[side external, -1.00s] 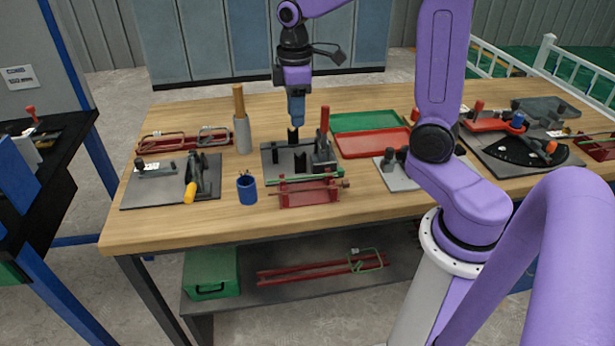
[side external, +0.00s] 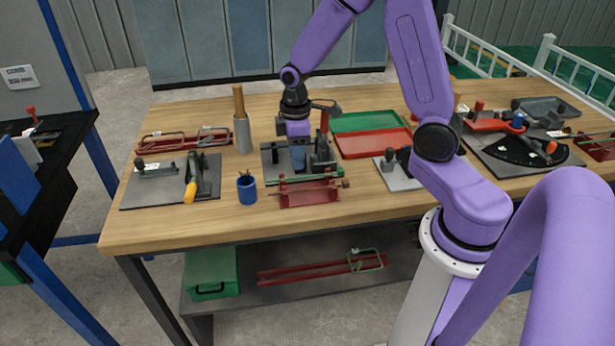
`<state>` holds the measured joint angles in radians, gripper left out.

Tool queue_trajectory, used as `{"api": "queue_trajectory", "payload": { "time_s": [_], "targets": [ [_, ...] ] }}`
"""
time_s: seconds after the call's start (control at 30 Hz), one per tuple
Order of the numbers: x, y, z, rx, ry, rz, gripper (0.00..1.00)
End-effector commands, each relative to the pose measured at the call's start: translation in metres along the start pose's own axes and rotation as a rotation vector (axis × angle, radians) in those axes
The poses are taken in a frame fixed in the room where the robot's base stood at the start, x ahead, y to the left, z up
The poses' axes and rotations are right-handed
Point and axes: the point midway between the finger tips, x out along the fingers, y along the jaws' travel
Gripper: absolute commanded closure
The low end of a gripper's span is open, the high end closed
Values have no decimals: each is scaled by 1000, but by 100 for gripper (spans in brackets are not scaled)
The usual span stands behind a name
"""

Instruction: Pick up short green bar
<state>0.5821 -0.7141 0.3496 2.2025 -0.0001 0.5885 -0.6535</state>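A green bar (side external: 322,176) lies across the top of the red stand (side external: 310,193) near the table's front edge. My gripper (side external: 299,168) points down over the dark plate fixture (side external: 271,157), just behind the green bar in the picture. Its fingertips are low and small in view. I cannot tell whether they are open or shut, or whether they touch the bar.
A blue cup (side external: 247,190) stands left of the red stand. A grey holder with a wooden handle (side external: 242,130) stands behind it. Green (side external: 368,121) and red (side external: 372,143) trays lie right.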

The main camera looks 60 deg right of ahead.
Motion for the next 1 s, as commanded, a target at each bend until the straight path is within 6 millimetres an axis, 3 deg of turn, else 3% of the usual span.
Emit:
{"api": "queue_trajectory", "payload": {
  "time_s": [0.43,0.8,0.83,0.93,1.0],
  "targets": [
    [45,2,-3,-1,-4,-3,62],
    [52,2,-3,0,-1,-1,62],
    [52,2,-3,0,-1,-1,68],
    [52,2,-3,0,-1,-1,100],
    [52,2,-3,0,-1,-1,100]
  ]
}}
